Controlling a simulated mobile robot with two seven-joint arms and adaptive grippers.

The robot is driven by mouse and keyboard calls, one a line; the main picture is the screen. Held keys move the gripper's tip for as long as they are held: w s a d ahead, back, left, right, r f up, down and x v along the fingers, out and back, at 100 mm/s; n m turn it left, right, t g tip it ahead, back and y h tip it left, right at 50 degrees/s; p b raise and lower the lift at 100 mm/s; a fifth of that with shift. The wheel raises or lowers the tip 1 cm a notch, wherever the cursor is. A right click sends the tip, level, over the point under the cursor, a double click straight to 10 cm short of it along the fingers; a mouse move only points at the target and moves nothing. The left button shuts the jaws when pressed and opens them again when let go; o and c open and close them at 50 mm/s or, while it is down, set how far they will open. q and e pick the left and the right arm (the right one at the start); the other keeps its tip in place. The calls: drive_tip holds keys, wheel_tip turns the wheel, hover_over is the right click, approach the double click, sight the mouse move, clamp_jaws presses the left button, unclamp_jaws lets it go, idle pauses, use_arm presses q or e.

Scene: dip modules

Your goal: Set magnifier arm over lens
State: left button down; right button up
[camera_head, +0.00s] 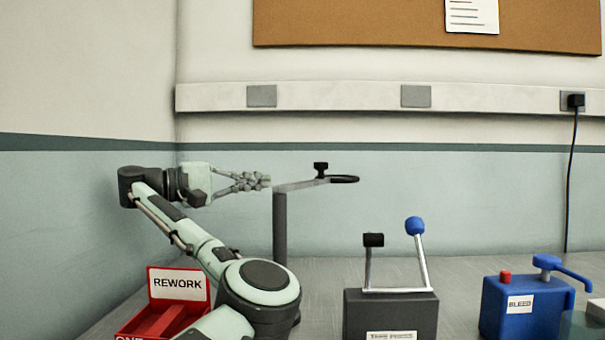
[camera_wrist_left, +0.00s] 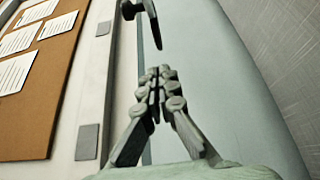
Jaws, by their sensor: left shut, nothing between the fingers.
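The magnifier arm (camera_head: 299,186) is a grey bar on top of an upright grey post (camera_head: 280,228). It has a black knob (camera_head: 321,170) on top and a flat dark ring (camera_head: 344,179) at its right end. My left gripper (camera_head: 265,181) is level with the bar, just left of the post top. Its fingers are shut and empty, pointing right. In the left wrist view the closed fingertips (camera_wrist_left: 155,76) point at a dark part (camera_wrist_left: 150,20) that looks like the magnifier, apart from them. I cannot make out a separate lens. My right gripper is not in view.
A red REWORK bin (camera_head: 180,285) stands below my left arm. A dark box with a blue-knobbed lever (camera_head: 390,313) stands front centre, and a blue BLEED unit (camera_head: 520,307) at right. A black cord (camera_head: 570,180) hangs on the wall.

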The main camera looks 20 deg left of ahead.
use_arm(q)
drive_tip(key=shift+w+r, duration=0.1)
drive_tip(key=shift+w, duration=0.05)
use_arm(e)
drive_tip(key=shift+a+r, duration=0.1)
use_arm(q)
drive_tip(key=shift+d, duration=0.1)
drive_tip(key=p+x, duration=0.1)
drive_tip(key=x, duration=0.9)
drive_tip(key=shift+p, duration=0.35)
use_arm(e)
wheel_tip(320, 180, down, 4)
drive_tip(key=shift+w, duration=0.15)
